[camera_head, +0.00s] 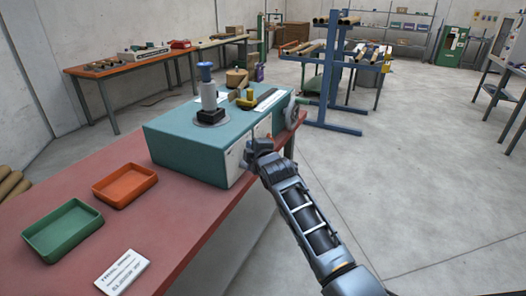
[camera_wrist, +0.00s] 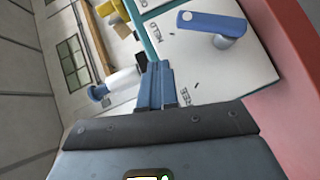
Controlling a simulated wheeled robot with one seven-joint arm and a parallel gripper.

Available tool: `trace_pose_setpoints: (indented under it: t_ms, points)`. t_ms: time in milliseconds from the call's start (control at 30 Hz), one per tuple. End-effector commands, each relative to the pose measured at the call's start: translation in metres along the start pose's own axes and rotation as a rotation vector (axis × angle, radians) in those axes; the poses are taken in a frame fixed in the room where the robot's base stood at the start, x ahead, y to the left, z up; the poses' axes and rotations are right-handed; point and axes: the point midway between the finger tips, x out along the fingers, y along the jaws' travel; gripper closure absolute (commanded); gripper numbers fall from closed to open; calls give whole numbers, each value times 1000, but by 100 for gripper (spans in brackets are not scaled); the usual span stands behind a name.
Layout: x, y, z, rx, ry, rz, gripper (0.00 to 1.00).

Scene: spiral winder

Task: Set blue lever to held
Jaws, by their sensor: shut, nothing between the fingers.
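The blue lever (camera_wrist: 212,22) is on the white front panel (camera_wrist: 205,65) of the teal machine box (camera_head: 185,150). In the wrist view it lies roughly across the picture at the upper right, with a rounded grey hub below its right part. In the head view my gripper (camera_head: 250,152) is at the box's right side, and the lever is hidden.
The box stands on a red table (camera_head: 150,215). A blue-topped post (camera_head: 207,85) and a yellow part (camera_head: 246,98) stand on the box. An orange tray (camera_head: 125,185), a green tray (camera_head: 62,230) and a white card (camera_head: 122,272) lie to the left.

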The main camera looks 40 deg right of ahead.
Motion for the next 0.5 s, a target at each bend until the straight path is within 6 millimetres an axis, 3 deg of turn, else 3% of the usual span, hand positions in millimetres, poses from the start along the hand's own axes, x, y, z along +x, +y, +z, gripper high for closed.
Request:
trace_pose_setpoints:
  t_ms: [500]
  points:
    - [-79,16,3,2,-1,0,100]
